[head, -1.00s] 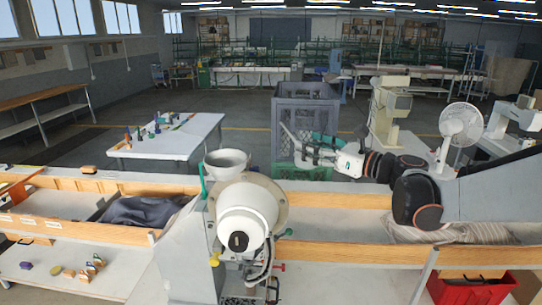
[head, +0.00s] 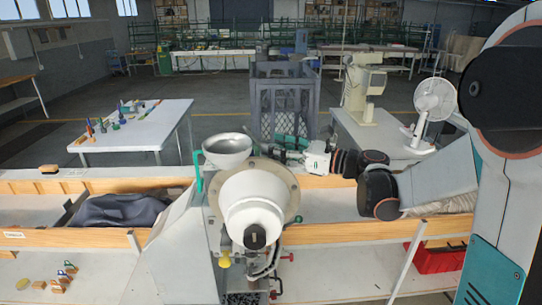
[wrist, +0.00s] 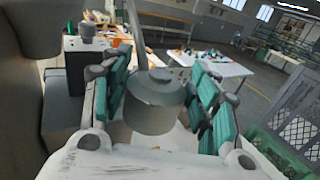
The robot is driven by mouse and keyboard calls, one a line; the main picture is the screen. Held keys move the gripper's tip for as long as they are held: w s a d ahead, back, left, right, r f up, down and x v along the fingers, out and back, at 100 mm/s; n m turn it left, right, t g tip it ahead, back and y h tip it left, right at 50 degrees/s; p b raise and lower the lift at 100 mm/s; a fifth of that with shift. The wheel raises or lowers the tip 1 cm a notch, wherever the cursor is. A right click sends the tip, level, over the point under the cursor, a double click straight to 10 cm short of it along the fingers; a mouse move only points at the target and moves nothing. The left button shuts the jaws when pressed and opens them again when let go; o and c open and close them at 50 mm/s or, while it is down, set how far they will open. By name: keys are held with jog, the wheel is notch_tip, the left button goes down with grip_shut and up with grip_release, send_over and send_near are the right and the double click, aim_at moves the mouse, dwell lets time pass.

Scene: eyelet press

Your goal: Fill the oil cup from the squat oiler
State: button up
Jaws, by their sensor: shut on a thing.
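The squat oiler (wrist: 155,103) is a grey, low round can with a thin spout rising from its top. It sits between the teal pads of my gripper (wrist: 160,112) in the wrist view and looks close to upright. In the head view my gripper (head: 285,147) is shut, reaching left just behind and right of the eyelet press (head: 255,200); the oiler cannot be made out clearly there. The press has a white round housing and a grey bowl (head: 227,147) on top, left of my gripper. I cannot pick out the oil cup with certainty.
A wooden-edged bench (head: 340,235) runs across the front, with dark cloth (head: 120,210) on its left. A grey crate (head: 284,100) stands behind my gripper. A fan (head: 434,100) and a sewing machine (head: 363,90) are at right. A white table (head: 140,130) is at back left.

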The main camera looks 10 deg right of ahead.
jog(key=shift+a+f, duration=0.1)
jog(key=shift+f, duration=0.25)
jog(key=shift+r, duration=0.15)
jog(key=shift+d+r+n+g+h+p, duration=0.15)
jog(key=shift+d+n+g+h+p, duration=0.2)
jog(key=shift+n+h+p, duration=0.45)
jog(key=n+h+p, duration=0.1)
jog(key=h+p, duration=0.1)
jog(key=n+g+h+p, duration=0.1)
jog(key=p, duration=0.2)
jog(key=n+g+h+p, duration=0.1)
jog(key=n+h+p, duration=0.1)
jog(key=shift+d+r+h+p, duration=0.3)
jog(key=shift+d+r+p, duration=0.05)
jog(key=shift+a+r+n+h+p, duration=0.15)
jog(key=shift+n+h+p, duration=0.5)
jog(key=shift+h, duration=0.35)
